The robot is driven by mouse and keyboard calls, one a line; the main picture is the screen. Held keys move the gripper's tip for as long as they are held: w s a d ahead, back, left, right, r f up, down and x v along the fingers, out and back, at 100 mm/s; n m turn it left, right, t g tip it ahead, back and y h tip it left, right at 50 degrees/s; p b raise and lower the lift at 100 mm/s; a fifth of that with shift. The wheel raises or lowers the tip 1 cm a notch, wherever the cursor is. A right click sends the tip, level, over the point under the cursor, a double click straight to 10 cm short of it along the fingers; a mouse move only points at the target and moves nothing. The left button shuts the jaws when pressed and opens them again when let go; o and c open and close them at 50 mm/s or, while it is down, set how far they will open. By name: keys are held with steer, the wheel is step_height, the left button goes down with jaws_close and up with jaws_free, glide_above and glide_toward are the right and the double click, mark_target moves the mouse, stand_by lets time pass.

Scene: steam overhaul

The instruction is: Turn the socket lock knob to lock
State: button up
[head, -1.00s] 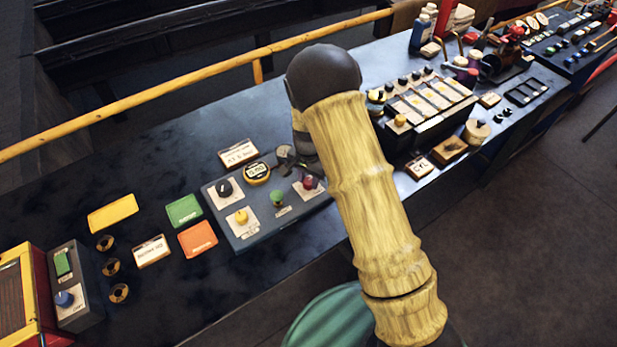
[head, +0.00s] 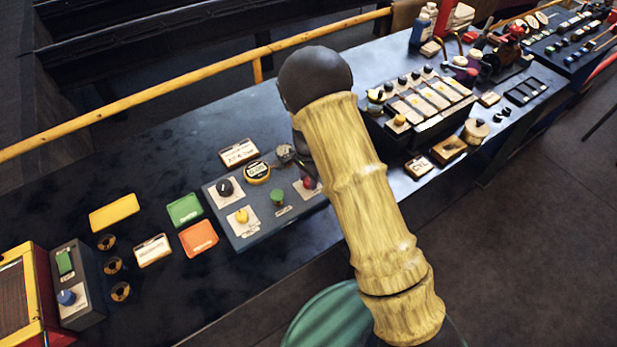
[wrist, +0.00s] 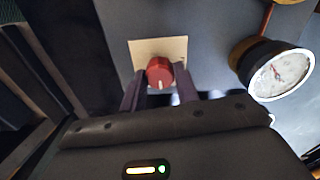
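A red knob (wrist: 160,72) with a white pointer mark sits on a cream plate (wrist: 142,47) on a grey panel in the wrist view. Its mark points toward the bottom of that picture. My gripper (wrist: 160,80) is open, with one dark finger on each side of the knob; I cannot tell whether either finger touches it. In the head view a red knob (head: 309,183) shows at the right end of the grey control box (head: 247,234), partly beside my arm. My gripper is hidden behind the arm there. No label naming the lock knob is readable.
A round gauge (wrist: 277,76) stands close to the right of the knob in the wrist view. The box also carries a green button (head: 277,196), a yellow knob (head: 241,215) and a black knob (head: 225,187). A yellow rail (head: 190,75) runs behind the bench.

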mark_target(308, 180)
steer(key=o, duration=0.4)
steer(key=shift+o, duration=0.2)
step_height(308, 180, up, 18)
steer(key=b, duration=0.2)
steer(key=shift+f, duration=0.25)
